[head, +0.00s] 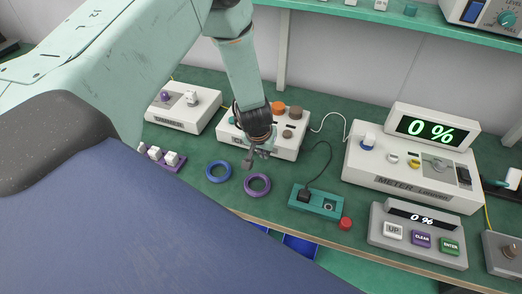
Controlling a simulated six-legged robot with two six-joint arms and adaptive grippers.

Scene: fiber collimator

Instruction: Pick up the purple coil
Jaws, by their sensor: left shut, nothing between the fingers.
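The purple coil (257,185) is a ring lying flat on the green bench, near its front edge. A blue coil (218,171) lies just to its left. My left gripper (250,164) points down just above and behind the purple coil, near the gap between the two rings. It is shut with nothing in it. I cannot tell whether its tips touch the bench. My right gripper is not in view.
A white box with round knobs (290,147) stands behind the gripper. A teal block with a black cable (318,203) and a red button (346,223) are to the right. The meter (412,178) stands further right. Blue bins (300,244) are below the bench edge.

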